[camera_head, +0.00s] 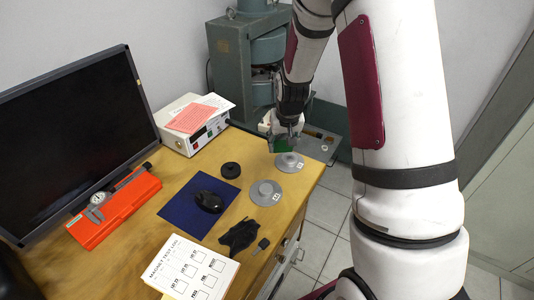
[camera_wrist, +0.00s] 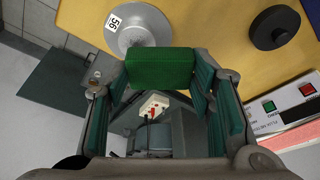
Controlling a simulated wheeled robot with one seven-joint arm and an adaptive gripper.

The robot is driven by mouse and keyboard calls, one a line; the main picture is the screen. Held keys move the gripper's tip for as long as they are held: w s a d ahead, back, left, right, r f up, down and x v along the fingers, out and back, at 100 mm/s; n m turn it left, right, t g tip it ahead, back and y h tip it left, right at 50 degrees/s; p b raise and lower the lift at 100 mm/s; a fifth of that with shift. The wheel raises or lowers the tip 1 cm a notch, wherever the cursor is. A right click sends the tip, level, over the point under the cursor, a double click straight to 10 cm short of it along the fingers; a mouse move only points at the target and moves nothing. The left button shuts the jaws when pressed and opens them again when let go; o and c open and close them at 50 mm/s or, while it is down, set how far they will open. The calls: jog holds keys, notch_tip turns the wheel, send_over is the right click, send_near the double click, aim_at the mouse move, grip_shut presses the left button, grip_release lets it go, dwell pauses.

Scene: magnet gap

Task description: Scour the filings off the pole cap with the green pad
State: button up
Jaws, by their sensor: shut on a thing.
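My gripper (camera_head: 286,138) is shut on the green pad (camera_wrist: 160,69), which spans its two fingertips (camera_wrist: 161,82) in the wrist view. The pad shows as a small green patch (camera_head: 280,145) in the head view. A grey round pole cap (camera_head: 289,163) with a white tag sits on the table just below my gripper. In the wrist view this cap (camera_wrist: 135,22) reads 56, and dark specks like filings show near the pad's edge. I cannot tell if the pad touches it. A second grey tagged cap (camera_head: 265,194) sits nearer.
The table's right edge is close.

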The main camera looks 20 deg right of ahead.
aim_at(290, 159)
jog(key=shift+m, duration=0.5)
jog(key=d, duration=0.1)
jog(key=w+d, duration=0.1)
jog(key=d, duration=0.2)
jog(key=shift+w+f+b, duration=0.2)
jog(key=shift+f+b, duration=0.1)
jog(key=shift+f, duration=0.05)
jog(key=shift+f, duration=0.15)
jog(key=shift+f+b, duration=1.55)
jog(key=shift+f, duration=0.95)
jog(key=shift+a+f, duration=0.1)
jog(key=shift+f, duration=0.25)
jog(key=shift+w+d+b, duration=0.2)
jog(key=shift+w+b, duration=0.15)
jog(key=shift+w, duration=0.05)
jog(key=shift+s, duration=0.15)
jog(key=shift+s+a, duration=0.35)
jog(key=shift+s, duration=0.35)
